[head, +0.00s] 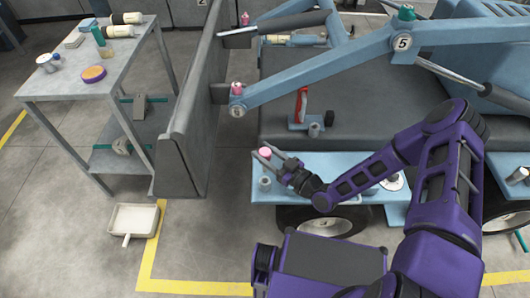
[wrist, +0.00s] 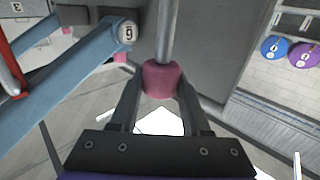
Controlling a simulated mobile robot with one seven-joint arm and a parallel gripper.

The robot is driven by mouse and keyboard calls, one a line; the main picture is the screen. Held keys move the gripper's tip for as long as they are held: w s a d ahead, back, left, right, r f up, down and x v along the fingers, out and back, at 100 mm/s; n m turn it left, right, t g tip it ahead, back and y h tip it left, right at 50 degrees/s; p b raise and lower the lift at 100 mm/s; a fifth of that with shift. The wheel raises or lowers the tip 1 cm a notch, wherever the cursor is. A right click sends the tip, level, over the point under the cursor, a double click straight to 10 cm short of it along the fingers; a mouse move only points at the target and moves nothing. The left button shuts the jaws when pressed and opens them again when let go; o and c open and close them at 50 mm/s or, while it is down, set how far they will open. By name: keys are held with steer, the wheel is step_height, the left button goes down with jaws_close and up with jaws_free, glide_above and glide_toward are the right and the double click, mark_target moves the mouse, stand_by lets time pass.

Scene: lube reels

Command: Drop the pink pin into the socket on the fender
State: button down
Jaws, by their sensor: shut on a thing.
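My gripper (head: 268,155) is shut on the pink pin (head: 264,152), just above the left end of the light blue fender (head: 325,163). In the wrist view, the pin's pink head (wrist: 162,80) sits between both fingertips, and its grey metal shaft (wrist: 168,30) extends away from them. A small grey round socket (head: 265,182) shows on the fender's left end, below the gripper in the head view. The pin is apart from it. I cannot make out the socket in the wrist view.
A blue loader arm (head: 330,70) and a grey bucket plate (head: 190,120) stand beyond and left of the gripper. A red lever (head: 302,104) stands behind the fender. A grey cart (head: 60,85) and a white tray (head: 133,220) are farther left.

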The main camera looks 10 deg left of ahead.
mark_target(265, 171)
steer(key=shift+f+b, duration=1.95)
steer(key=shift+f, duration=2.9)
steer(key=shift+c, duration=1.4)
jaws_free()
steer(key=v, duration=1.7)
steer(key=shift+d+p, duration=0.2)
steer(key=shift+p, duration=0.2)
